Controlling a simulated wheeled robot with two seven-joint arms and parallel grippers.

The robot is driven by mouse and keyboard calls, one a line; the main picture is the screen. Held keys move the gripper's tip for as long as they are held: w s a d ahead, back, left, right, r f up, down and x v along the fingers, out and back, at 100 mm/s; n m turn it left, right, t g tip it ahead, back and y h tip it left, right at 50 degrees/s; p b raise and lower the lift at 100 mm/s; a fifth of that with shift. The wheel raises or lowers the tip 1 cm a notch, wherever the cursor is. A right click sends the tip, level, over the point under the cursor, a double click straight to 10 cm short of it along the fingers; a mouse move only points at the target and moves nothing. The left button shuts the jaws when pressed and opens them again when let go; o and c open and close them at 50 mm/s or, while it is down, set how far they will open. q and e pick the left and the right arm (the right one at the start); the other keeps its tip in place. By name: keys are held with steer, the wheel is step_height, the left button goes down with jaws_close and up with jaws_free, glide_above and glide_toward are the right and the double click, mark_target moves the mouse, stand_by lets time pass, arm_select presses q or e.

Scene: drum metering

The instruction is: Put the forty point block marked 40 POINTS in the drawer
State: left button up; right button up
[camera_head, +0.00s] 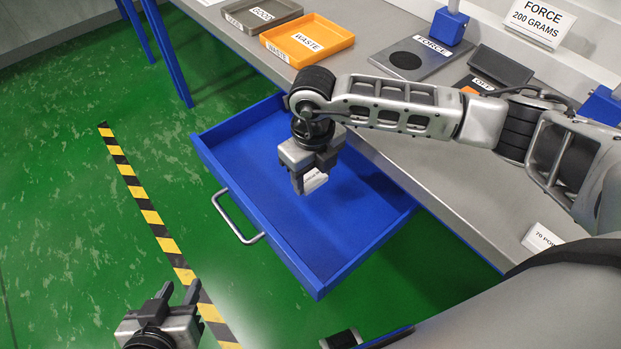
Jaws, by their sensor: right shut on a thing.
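The blue drawer (345,240) is pulled out from under the grey bench and its inside looks empty. My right gripper (306,186) is over the drawer, pointing down, shut on a small white block (315,180). The block's lettering is too small to read, and the fingers hide part of it. The block appears to be above the drawer floor; the exact gap cannot be told. My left gripper (178,296) is open and empty at the lower left, over the green floor, away from the drawer.
On the bench (400,160) stand an orange WASTE tray (308,40), a grey tray marked GOOD (262,12), a FORCE plate (410,60) and a FORCE 200 GRAMS sign (537,20). A white block marked 70 (540,238) is at the right. The drawer handle (235,220) juts out frontward.

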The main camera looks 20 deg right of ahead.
mark_target(310, 182)
steer(key=shift+w+d+f, duration=0.1)
steer(key=shift+w+f, duration=0.8)
steer(key=shift+f, duration=0.25)
step_height(310, 182, down, 2)
steer(key=shift+w+f, duration=0.1)
steer(key=shift+f, duration=0.5)
steer(key=shift+f, duration=0.1)
steer(key=shift+f+b, duration=0.15)
steer(key=shift+b, duration=0.25)
steer(key=o, duration=1)
steer(key=shift+c, duration=0.2)
